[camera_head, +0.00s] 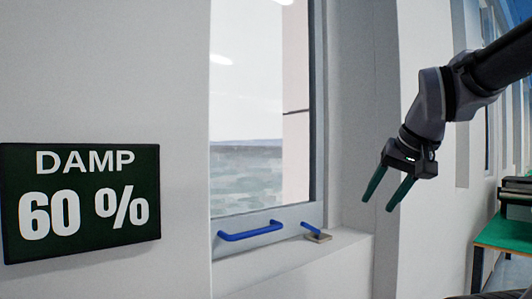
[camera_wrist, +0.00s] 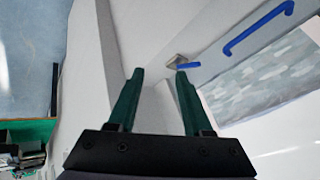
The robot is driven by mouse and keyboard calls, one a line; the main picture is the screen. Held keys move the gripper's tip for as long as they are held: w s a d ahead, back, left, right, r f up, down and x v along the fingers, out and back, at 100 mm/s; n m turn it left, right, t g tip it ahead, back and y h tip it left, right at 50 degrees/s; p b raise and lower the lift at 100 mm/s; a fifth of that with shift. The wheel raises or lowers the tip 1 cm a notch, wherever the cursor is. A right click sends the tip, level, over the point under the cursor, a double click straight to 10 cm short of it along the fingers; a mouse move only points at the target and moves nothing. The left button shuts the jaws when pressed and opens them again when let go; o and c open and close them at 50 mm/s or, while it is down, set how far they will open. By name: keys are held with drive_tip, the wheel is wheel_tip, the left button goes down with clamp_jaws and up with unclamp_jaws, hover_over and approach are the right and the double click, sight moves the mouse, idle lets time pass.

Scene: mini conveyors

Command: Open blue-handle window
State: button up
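The window (camera_head: 262,130) is set in a white wall and appears closed in its frame. A long blue handle (camera_head: 250,232) runs along its lower rail. My gripper (camera_head: 380,201) is open and empty, with two green fingers, right of the window and apart from both handles.
A black sign (camera_head: 80,202) reading "DAMP 60 %" is on the wall at left. A white sill (camera_head: 335,248) projects below the window. A green-topped table (camera_head: 505,236) stands at the far right. The space between my gripper and the window looks clear.

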drive_tip(key=w+a+r+m+g+y, duration=0.2)
drive_tip(key=w+a+m+g, duration=0.15)
drive_tip(key=w+a, duration=0.35)
drive_tip(key=m+g+y, duration=0.1)
drive_tip(key=m+g, duration=0.2)
drive_tip(key=g, duration=0.2)
approach(265, 229)
drive_tip(key=x, duration=0.8)
drive_tip(key=shift+a, duration=0.4)
drive_tip(key=shift+r, duration=0.1)
clamp_jaws()
drive_tip(key=shift+t, duration=0.25)
